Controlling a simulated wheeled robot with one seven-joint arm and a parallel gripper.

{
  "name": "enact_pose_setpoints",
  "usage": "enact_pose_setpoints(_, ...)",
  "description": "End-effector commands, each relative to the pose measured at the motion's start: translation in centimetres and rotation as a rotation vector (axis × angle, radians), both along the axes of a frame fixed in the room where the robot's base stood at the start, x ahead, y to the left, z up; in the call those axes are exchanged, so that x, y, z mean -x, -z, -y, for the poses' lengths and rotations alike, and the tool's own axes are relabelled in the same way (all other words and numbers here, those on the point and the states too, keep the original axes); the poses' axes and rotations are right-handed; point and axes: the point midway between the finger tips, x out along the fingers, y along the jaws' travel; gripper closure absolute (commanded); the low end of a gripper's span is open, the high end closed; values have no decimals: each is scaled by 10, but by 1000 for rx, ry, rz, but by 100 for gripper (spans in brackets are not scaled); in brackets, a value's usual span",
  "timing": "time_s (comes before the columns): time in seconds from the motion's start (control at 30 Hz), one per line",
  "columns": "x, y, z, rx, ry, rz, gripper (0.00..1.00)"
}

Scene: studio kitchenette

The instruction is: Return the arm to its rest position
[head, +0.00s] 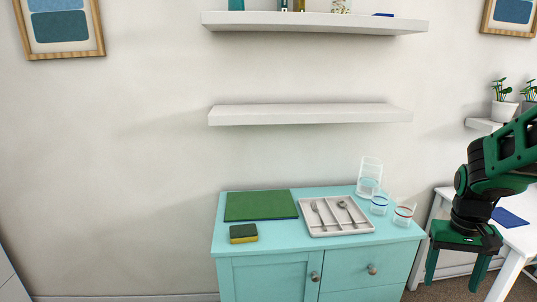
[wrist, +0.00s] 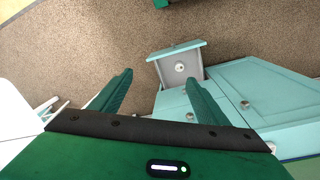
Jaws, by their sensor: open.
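My gripper (head: 453,282) hangs at the right of the head view, fingers pointing down, to the right of the teal cabinet (head: 265,279). Its two green fingers are spread apart. In the wrist view the gripper (wrist: 158,78) shows the same open fingers with nothing between them. My arm comes in from the right edge of the head view, bent at the wrist.
The cabinet top holds a green board (head: 261,205), a sponge (head: 243,233), a cutlery tray (head: 309,221) and several glasses (head: 380,203). A white table (head: 520,238) stands behind my gripper. Teal cabinet parts (wrist: 245,85) and brown carpet (wrist: 90,45) show in the wrist view.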

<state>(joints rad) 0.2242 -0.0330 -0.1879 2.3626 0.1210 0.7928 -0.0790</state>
Motion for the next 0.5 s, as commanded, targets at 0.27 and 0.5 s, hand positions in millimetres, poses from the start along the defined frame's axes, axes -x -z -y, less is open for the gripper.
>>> enact_pose_setpoints(0.27, 79, -40, -27, -39, 76, 22, 31)
enact_pose_setpoints(0.5, 132, -52, -48, -73, 122, 31, 31)
